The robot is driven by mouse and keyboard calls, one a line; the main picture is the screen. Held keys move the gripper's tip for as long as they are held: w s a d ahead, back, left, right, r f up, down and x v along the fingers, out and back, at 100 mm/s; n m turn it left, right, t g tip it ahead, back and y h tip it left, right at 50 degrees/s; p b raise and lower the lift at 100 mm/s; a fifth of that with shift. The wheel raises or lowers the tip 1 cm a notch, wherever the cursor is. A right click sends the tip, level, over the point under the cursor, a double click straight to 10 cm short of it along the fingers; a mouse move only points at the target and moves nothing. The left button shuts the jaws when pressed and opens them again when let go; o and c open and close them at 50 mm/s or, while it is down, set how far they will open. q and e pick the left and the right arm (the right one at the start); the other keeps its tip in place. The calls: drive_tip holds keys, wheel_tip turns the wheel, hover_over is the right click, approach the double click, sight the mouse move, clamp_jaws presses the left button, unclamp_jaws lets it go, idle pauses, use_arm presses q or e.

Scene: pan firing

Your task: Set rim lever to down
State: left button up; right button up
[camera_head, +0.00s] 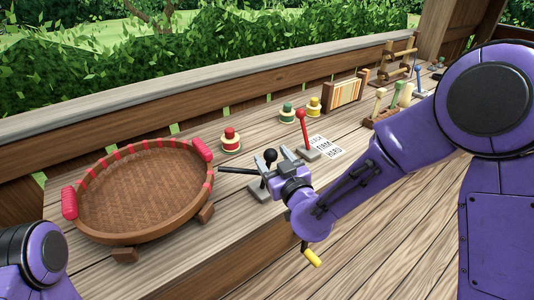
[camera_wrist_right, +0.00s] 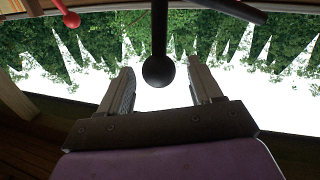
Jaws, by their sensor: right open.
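A lever with a black ball knob (camera_head: 270,156) stands on a grey base (camera_head: 258,190) beside the woven pan. A second lever with a red ball knob (camera_head: 301,114) stands behind it, next to a printed card. No label shows which is the rim lever. My right gripper (camera_head: 268,172) is at the black-knobbed lever. In the right wrist view its open fingers (camera_wrist_right: 162,90) lie either side of the black knob (camera_wrist_right: 158,71), with gaps between. The red knob (camera_wrist_right: 71,19) is outside the fingers. My left gripper is out of view.
The round woven pan (camera_head: 82,208) with red grips rests on the bench. A dark bar (camera_head: 236,170) points from the lever area toward it. Stacked colored discs (camera_head: 231,140), a striped board (camera_head: 342,96) and the printed card (camera_head: 328,146) are behind. A yellow-handled crank (camera_head: 312,257) hangs in front.

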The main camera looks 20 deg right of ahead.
sight(268, 151)
drive_tip(key=w, duration=0.4)
drive_tip(key=shift+a+p, duration=0.15)
drive_tip(key=shift+p, duration=0.2)
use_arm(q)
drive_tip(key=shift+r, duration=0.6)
use_arm(e)
drive_tip(key=shift+s, duration=0.1)
